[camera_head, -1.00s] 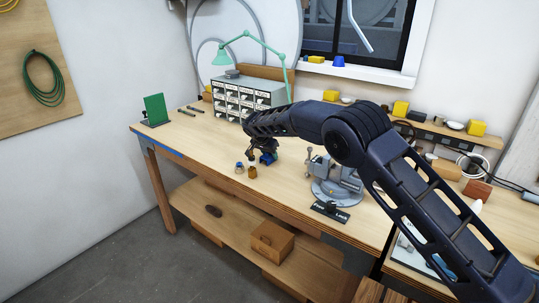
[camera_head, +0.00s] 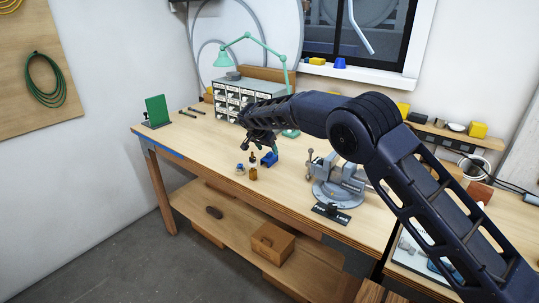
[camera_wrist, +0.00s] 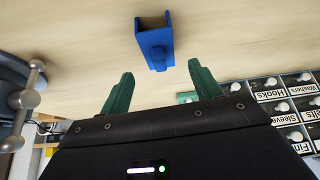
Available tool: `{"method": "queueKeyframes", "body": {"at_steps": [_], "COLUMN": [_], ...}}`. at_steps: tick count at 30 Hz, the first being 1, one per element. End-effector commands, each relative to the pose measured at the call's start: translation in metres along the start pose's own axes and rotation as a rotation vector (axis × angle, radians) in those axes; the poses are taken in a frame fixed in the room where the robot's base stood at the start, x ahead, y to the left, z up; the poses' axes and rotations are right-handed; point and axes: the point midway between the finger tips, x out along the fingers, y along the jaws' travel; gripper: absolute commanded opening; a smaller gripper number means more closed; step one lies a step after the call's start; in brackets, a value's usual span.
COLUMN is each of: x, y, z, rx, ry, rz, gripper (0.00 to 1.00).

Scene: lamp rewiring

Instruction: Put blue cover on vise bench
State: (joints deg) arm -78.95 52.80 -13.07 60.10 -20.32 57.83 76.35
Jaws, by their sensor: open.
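The blue cover (camera_head: 269,159) rests on the vise bench (camera_head: 215,152), left of the grey vise (camera_head: 338,182). In the wrist view the blue cover (camera_wrist: 155,42) is a hollow, open-ended piece with a small knob. My gripper (camera_head: 267,146) is just above and behind it in the head view. In the wrist view my gripper's green fingers (camera_wrist: 161,70) are spread apart, with nothing between them. The cover lies beyond the fingertips, apart from them. Part of the vise (camera_wrist: 20,95) shows at the left of the wrist view.
A small brown jar (camera_head: 252,174) and a blue-topped small item (camera_head: 240,169) stand close to the cover. The labelled drawer cabinet (camera_wrist: 290,105) stands behind, by the green lamp (camera_head: 222,58). The bench's front left is clear.

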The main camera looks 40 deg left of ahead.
Motion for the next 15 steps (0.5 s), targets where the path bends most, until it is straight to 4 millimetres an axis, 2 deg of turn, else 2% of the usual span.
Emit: {"method": "queueKeyframes", "body": {"at_steps": [1,6,15], "x": [-0.011,-0.039,-0.061], "y": [0.000,0.000,0.000], "z": [0.000,0.000,0.000], "rx": [0.000,0.000,0.000], "ry": [0.000,0.000,0.000], "rz": [-0.001,0.000,0.001], "gripper": [0.63,0.63,0.63]}}
